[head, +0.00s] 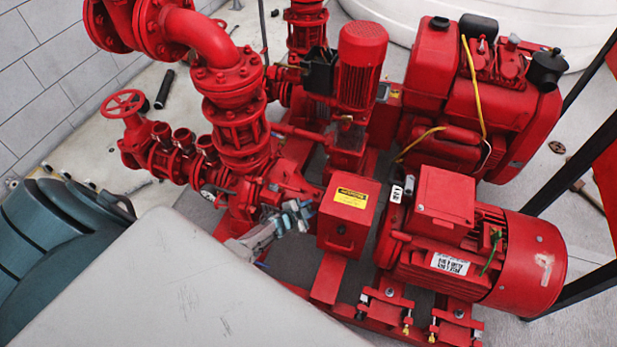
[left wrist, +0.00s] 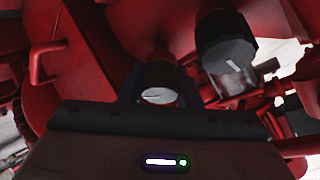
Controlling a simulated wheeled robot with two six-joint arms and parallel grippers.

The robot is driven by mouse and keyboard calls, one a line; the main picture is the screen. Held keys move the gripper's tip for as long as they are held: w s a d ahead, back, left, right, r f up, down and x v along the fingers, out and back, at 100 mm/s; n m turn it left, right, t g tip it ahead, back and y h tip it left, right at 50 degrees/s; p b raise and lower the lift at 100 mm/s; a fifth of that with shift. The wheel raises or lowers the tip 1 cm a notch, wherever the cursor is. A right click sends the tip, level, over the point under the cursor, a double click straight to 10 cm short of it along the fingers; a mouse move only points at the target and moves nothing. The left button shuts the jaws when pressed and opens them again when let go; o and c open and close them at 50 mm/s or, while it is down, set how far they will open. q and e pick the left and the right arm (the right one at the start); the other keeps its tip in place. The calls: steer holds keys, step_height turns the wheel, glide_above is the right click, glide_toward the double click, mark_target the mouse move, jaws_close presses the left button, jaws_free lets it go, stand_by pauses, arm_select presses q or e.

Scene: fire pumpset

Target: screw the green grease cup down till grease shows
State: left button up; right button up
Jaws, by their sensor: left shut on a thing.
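My left gripper (head: 297,214) reaches in beside the red pump casing (head: 268,192), just left of the red box with the yellow label (head: 348,212). In the left wrist view, a small dark round part with a pale top (left wrist: 158,97) sits at the jaws, in deep shadow. It appears to be the grease cup, and the jaws are shut on it. Its green colour does not show, and in the head view the fingers and casing hide it. I cannot tell whether any grease shows. My right gripper is in neither view.
A second dark cylinder (left wrist: 227,45) stands close by, up and right in the left wrist view. A red motor (head: 470,245) lies right of the label box. Red valves and pipework (head: 235,105) rise behind the gripper. A black bar (head: 165,88) lies on the floor.

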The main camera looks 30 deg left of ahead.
arm_select(q)
steer(key=shift+s+f, duration=0.1)
steer(key=o, duration=0.7)
